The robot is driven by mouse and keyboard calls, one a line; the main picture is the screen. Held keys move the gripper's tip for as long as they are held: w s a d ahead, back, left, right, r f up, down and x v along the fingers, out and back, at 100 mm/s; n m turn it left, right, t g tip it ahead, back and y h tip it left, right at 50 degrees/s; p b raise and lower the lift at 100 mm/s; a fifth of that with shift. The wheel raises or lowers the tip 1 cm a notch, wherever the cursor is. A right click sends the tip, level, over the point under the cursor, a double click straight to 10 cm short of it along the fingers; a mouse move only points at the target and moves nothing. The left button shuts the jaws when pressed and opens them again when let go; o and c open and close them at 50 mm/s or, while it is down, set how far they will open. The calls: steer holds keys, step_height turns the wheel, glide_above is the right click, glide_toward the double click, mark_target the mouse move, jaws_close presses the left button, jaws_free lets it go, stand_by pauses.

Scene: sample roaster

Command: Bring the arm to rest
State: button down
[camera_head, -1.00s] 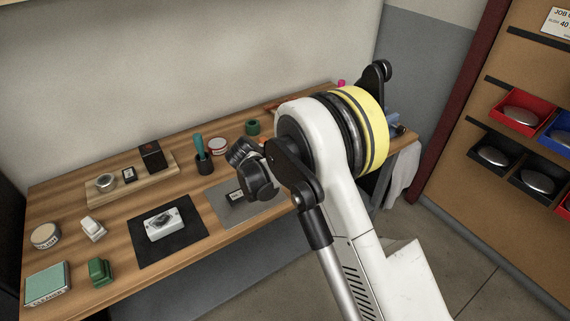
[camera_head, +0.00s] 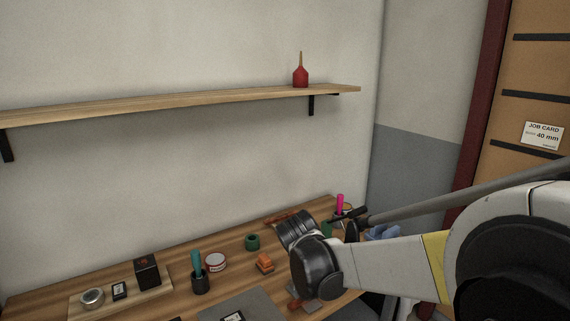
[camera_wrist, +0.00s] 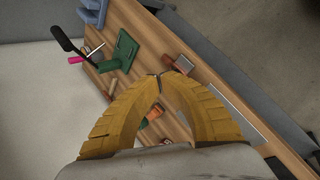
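My arm (camera_head: 395,268) reaches in from the right edge in the head view, its dark wrist joint (camera_head: 315,268) in front of the bench's right part. My gripper fingers cannot be made out there. In the wrist view my gripper (camera_wrist: 160,76) shows two yellow ribbed fingers bowed inward, their tips together and nothing visible between them. The fingers are above the wooden bench (camera_wrist: 190,125). Whether the tips touch anything cannot be told.
A shelf (camera_head: 180,101) with a red bottle (camera_head: 300,76) hangs above the bench. The bench holds an orange block (camera_head: 265,263), a green ring (camera_head: 252,242), a round tin (camera_head: 215,262), a dark cup (camera_head: 200,283) and a wooden tray (camera_head: 75,308). A board (camera_head: 540,90) stands at right.

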steer(key=s+d+r+m+y, duration=0.1)
steer(key=s+d+r+m, duration=0.3)
steer(key=s, duration=0.3)
steer(key=s+d+r+m+y, duration=0.1)
steer(key=s+d+r+m, duration=0.2)
steer(key=s, duration=0.4)
steer(key=s+d+f+m+y, duration=0.1)
steer(key=s+d+m, duration=0.2)
steer(key=s+m, duration=0.5)
steer(key=shift+s+f+m+t, duration=0.25)
steer(key=shift+s+m+t, duration=0.05)
steer(key=shift+s, duration=2.6)
